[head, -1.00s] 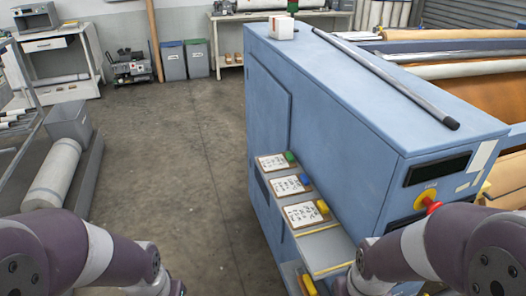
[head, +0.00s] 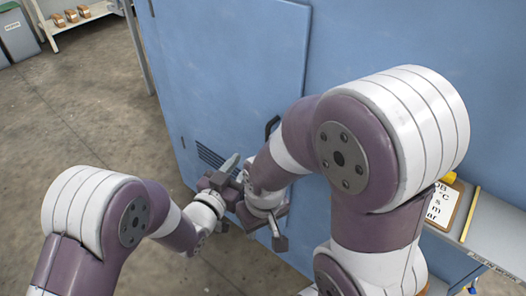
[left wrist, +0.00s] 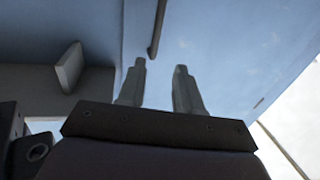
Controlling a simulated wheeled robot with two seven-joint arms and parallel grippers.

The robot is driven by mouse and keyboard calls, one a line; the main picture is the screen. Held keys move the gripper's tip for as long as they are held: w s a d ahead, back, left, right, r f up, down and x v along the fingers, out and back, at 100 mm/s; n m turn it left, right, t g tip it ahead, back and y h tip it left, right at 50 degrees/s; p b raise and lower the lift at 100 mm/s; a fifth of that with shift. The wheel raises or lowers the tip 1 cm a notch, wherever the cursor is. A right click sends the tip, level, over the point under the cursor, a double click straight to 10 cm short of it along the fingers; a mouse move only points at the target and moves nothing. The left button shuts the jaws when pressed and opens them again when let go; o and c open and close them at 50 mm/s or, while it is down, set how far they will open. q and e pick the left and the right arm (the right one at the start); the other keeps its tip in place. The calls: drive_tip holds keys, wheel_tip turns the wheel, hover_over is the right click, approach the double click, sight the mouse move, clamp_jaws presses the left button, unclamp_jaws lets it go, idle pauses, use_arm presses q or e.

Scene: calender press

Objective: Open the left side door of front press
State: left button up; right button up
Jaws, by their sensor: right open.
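The left side door (head: 220,70) of the blue front press is a flat blue panel with a vent and looks shut. Its dark bar handle (head: 272,126) stands upright near the panel's right edge, its lower part hidden by my right arm. My left gripper (head: 228,170) is in front of the door, left of and below the handle. In the left wrist view its two fingers (left wrist: 158,68) are apart and empty, with the handle (left wrist: 157,28) ahead of the gap. My right gripper (head: 264,222) is open, low in front of the door and close beside the left one.
A grey side shelf (head: 490,225) with a clipboard (head: 443,205) juts from the press at the right. Grey floor (head: 75,110) is clear on the left. A bench with small boxes (head: 72,16) and grey bins (head: 15,35) stand far back left.

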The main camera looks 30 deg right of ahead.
sight(267, 136)
use_arm(q)
drive_tip(key=x, duration=1.2)
drive_tip(key=shift+s+d+r, duration=0.2)
drive_tip(key=shift+d+r, duration=0.1)
drive_tip(key=shift+d, duration=0.15)
clamp_jaws()
